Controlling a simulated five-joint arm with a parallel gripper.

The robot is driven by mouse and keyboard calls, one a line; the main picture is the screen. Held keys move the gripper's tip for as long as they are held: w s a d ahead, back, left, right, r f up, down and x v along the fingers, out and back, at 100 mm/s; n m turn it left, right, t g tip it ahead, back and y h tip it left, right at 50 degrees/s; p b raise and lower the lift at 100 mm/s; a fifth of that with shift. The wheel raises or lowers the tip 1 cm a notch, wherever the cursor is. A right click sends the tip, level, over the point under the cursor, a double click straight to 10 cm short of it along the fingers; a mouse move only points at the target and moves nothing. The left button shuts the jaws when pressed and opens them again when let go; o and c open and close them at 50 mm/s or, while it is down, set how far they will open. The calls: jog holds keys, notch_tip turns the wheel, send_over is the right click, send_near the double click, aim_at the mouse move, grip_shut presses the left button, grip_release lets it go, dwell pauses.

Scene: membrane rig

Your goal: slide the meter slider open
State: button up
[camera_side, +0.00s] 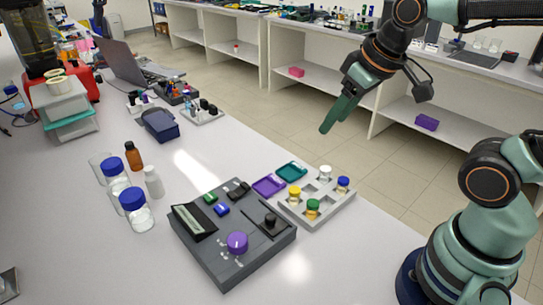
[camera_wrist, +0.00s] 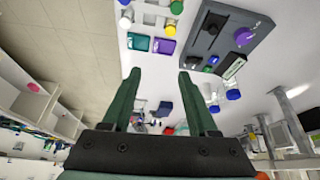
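The meter (camera_side: 205,252) is a dark grey box on the white bench, with a tilted display, a purple knob (camera_side: 237,243), and green and blue buttons. Its slider (camera_side: 270,221) is a black knob on a dark slotted plate at the meter's right side. In the wrist view, the meter (camera_wrist: 262,22) is at the upper right, with the slider (camera_wrist: 212,28) near its left part. My gripper (camera_side: 325,129) is high above and behind the meter, well apart from it. In the wrist view, my gripper (camera_wrist: 158,74) has its two green fingers spread and nothing between them.
A grey vial rack (camera_side: 318,204) with several capped vials stands right of the meter. Purple (camera_side: 268,185) and teal (camera_side: 291,172) trays lie behind it. Blue-capped jars (camera_side: 136,210) and bottles stand to the left. A laptop and small holders are farther back. Air around my gripper is clear.

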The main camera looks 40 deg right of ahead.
jog(key=w+a+f+n+g, duration=0.3)
jog(key=a+n, duration=0.2)
jog(key=a, duration=0.2)
jog(key=n+g, duration=0.2)
jog(key=n, duration=0.1)
send_near(270, 216)
notch_tip(270, 216, down, 9)
jog(key=shift+s+a+r, duration=0.1)
jog(key=shift+r, duration=0.1)
grip_shut()
jog(key=shift+r, duration=0.1)
dwell(1.0)
